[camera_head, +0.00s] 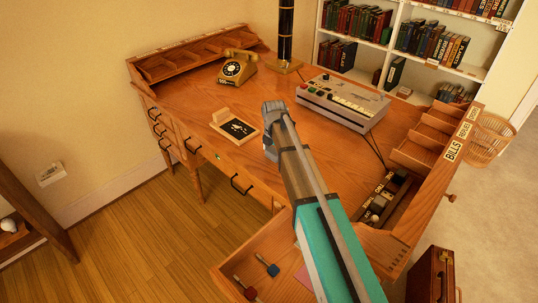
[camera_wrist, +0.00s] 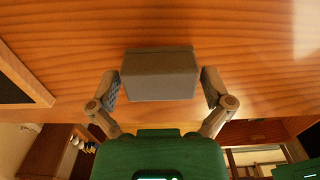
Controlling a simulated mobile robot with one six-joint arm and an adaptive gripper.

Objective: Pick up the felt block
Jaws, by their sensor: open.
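The felt block (camera_wrist: 160,75) is a dark grey rectangular block on the wooden desk top, seen in the wrist view. My gripper (camera_wrist: 160,88) is open, with one fingertip at each side of the block. Narrow gaps seem to show between the fingertips and the block's sides. In the head view my gripper (camera_head: 270,132) is over the desk near its front edge, just right of a framed black slate. There I cannot tell the block apart from the grey gripper parts.
The black slate (camera_head: 239,129) lies close at the left. A grey machine (camera_head: 343,102) with keys stands to the right, a telephone (camera_head: 237,67) at the back left. An open drawer (camera_head: 248,258) juts out below my arm. Bare desk top lies behind the gripper.

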